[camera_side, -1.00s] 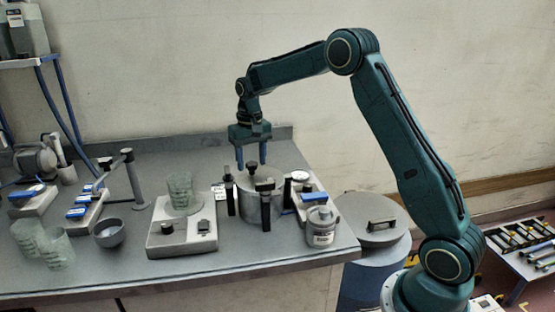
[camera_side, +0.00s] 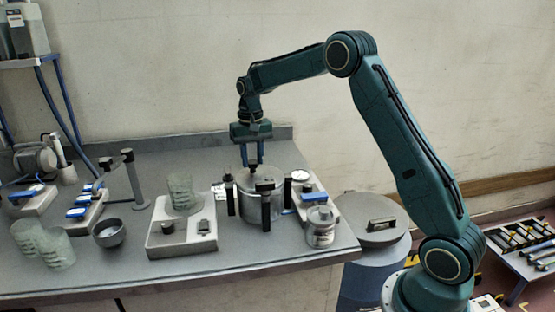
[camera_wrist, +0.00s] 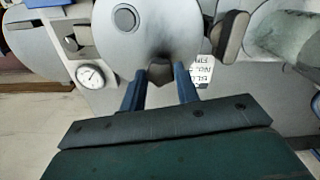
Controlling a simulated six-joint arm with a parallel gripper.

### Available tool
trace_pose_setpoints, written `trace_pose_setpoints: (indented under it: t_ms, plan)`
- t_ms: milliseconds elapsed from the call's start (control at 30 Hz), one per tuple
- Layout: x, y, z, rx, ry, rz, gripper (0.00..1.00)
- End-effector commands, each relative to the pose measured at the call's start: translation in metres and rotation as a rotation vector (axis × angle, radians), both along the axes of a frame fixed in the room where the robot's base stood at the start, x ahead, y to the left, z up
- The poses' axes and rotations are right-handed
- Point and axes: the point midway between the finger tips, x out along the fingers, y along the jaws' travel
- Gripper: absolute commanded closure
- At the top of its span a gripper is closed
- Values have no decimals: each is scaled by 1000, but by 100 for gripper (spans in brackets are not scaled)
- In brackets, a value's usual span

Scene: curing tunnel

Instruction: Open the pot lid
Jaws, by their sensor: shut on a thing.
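The metal pot (camera_side: 252,213) stands on the grey bench with dark handles around its side. Its round lid (camera_side: 273,181) lies on top of the pot and fills the top middle of the wrist view (camera_wrist: 185,30). A dark knob (camera_wrist: 160,73) stands up from the lid. My gripper (camera_side: 253,165) is above the lid, pointing down, with its two blue fingers on either side of the knob. It is shut on the knob. The wrist view also shows the blue fingers of my gripper (camera_wrist: 160,85) closed around it. The far side of the knob is hidden.
A hotplate-like grey box (camera_side: 181,240) with a glass beaker (camera_side: 180,190) stands left of the pot. A labelled jar (camera_side: 321,227) and a unit with a dial (camera_side: 300,176) stand close on the right. Open bench lies behind the pot.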

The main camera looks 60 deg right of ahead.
Motion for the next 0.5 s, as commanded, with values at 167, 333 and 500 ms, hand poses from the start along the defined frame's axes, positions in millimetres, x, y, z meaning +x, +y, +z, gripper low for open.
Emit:
trace_pose_setpoints:
  t_ms: [167,333,500]
  plan:
    - [5,-13,1,0,-2,-119,100]
    - [8,-28,1,0,-4,-268,100]
    - [8,-45,2,0,-4,-429,100]
